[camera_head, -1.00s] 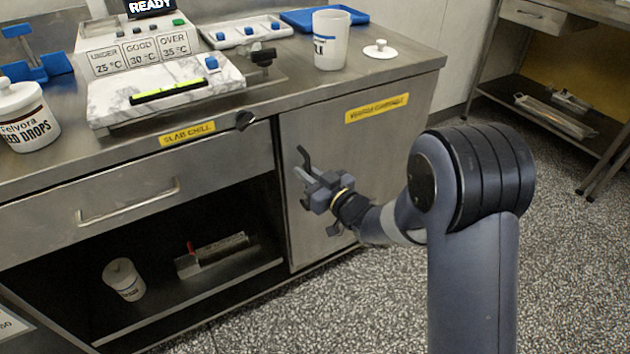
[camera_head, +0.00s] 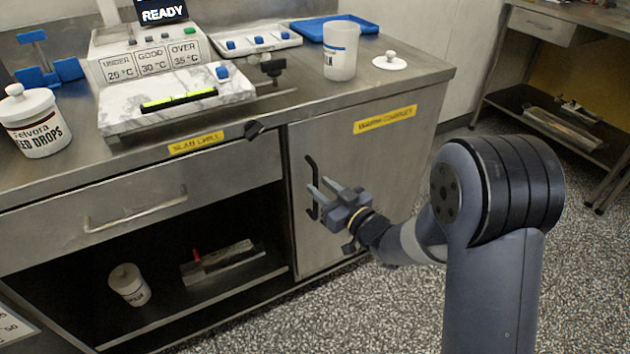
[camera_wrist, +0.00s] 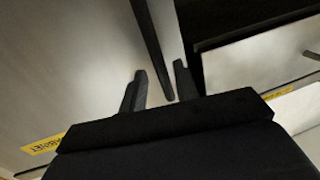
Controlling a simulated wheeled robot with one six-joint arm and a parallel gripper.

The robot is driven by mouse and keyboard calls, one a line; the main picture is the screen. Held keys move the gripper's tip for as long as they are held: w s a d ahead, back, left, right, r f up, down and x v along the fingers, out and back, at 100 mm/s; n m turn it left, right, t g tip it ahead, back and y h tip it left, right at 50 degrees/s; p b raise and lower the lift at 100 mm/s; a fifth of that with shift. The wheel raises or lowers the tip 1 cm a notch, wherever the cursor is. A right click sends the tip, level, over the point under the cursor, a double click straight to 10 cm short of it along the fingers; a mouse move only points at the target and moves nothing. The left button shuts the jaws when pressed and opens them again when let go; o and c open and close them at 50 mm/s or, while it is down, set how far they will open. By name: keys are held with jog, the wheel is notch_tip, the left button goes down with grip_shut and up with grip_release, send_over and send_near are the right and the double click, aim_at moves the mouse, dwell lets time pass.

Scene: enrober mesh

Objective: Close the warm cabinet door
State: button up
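The warm cabinet door (camera_head: 350,235) is a grey steel panel on the right of the counter front. In the head view it looks flush with the frame, with no clear gap seen. Its black vertical bar handle (camera_head: 312,185) is near its left edge. My gripper (camera_head: 322,190) is in front of the handle, fingers parted and empty. In the wrist view, the handle (camera_wrist: 153,45) runs down between the two fingertips (camera_wrist: 160,75). Contact with it cannot be made out.
An open shelf bay (camera_head: 200,300) with a white jar and a metal block is left of the door, below a drawer (camera_head: 130,205). The countertop holds a marble slab (camera_head: 165,95), a white cup (camera_head: 341,50) and a lid. The speckled floor (camera_head: 330,310) in front is clear.

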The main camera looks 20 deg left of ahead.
aim_at(317, 186)
jog(key=v, duration=0.7)
jog(key=shift+s+p, duration=0.2)
jog(key=shift+p, duration=0.1)
jog(key=b+x, duration=0.1)
jog(key=x, duration=0.9)
jog(key=shift+w+a+f, duration=0.1)
jog(key=shift+w+a, duration=0.05)
jog(key=shift+w, duration=0.05)
jog(key=shift+s+d+n+g+y+p, duration=0.2)
jog(key=shift+s+d+g, duration=0.1)
jog(key=shift+d, duration=0.25)
jog(key=shift+s+d+n+g+y+p, duration=0.1)
jog(key=shift+s+d+n+g+p, duration=0.15)
jog(key=shift+d, duration=0.35)
